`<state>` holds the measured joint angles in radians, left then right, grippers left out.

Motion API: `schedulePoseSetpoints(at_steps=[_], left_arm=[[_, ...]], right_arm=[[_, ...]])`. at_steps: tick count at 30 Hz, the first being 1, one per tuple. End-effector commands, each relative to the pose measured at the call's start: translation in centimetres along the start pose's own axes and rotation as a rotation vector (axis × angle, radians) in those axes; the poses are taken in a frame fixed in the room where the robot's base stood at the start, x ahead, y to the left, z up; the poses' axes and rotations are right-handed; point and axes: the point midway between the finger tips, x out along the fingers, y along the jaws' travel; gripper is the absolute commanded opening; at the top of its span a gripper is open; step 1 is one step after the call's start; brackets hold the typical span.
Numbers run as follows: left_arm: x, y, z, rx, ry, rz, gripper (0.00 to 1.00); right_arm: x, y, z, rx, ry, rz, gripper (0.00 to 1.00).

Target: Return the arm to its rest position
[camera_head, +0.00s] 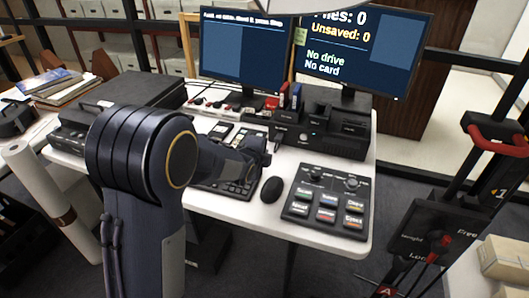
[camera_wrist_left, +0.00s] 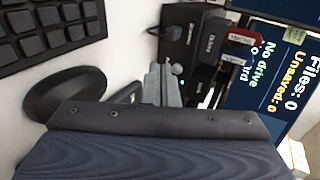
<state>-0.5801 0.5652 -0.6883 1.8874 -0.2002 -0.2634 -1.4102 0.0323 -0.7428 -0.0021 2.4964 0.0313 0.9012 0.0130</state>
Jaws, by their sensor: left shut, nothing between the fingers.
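My left arm (camera_head: 140,170) rises large in the head view and reaches right over the white desk (camera_head: 260,213). My left gripper (camera_head: 262,150) is above the desk, between the keyboard (camera_head: 235,188) and the black dock unit (camera_head: 320,130). In the wrist view its grey fingers (camera_wrist_left: 162,84) are together with nothing between them. They point toward the dock unit (camera_wrist_left: 185,38), and I cannot tell the exact gap. The arm hides part of the keyboard and desk. My right gripper is in neither view.
A black mouse (camera_head: 272,189) and a button panel (camera_head: 328,203) are right of the keyboard. Two monitors (camera_head: 243,52) (camera_head: 362,48) stand behind. Small drives stand on the dock. A black case (camera_head: 130,92) is at left. A dark stand (camera_head: 430,225) is at right.

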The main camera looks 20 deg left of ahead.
Motion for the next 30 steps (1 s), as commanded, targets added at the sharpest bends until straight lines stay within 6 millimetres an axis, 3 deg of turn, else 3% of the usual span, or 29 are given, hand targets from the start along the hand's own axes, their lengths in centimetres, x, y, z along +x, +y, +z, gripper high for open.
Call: schedulePoseSetpoints(at_steps=[10,14,17,21,30], left_arm=[[0.0,0.0,0.1,-0.003,0.0,0.001,0.0],[-1.7,-0.2,1.0,-0.117,-0.002,0.033,0.0],[-5.2,-0.2,2.5,-0.356,-0.001,0.103,0.0],[-13.0,0.3,3.5,-0.802,0.005,0.247,0.0],[-30.8,2.9,1.3,-1.533,-0.074,0.527,0.0]], right_arm=[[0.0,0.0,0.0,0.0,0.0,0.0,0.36],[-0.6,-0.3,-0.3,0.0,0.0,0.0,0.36],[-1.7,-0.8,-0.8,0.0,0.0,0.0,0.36],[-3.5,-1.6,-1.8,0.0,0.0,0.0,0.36],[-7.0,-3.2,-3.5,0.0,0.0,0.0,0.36]])
